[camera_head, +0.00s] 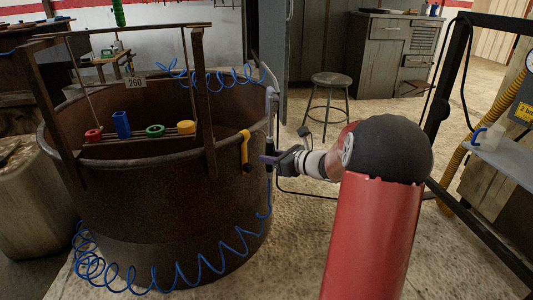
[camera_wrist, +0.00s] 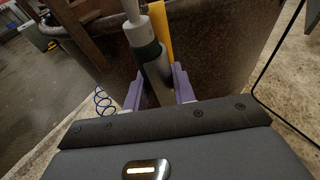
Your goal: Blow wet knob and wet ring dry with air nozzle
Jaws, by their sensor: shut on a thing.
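My gripper (camera_head: 268,159) has purple fingers and is shut on the grey air nozzle (camera_head: 272,103), at the right outer side of a rusty round tub. The nozzle stands roughly upright, with its bent tip above the tub rim. In the wrist view the nozzle (camera_wrist: 149,52) sits between the fingers (camera_wrist: 161,88). A hanging rack in the tub carries a red ring-like piece (camera_head: 93,135), a blue block (camera_head: 122,124), a green ring-like piece (camera_head: 155,130) and a yellow knob-like piece (camera_head: 186,127). I cannot tell which are wet.
The rusty tub (camera_head: 170,200) fills the left. A yellow hook (camera_head: 245,150) hangs on its rim, close beside the nozzle. A coiled blue hose (camera_head: 165,276) lies around the tub's front. A stool (camera_head: 331,82) stands behind. Dark frame posts (camera_head: 447,75) stand at right.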

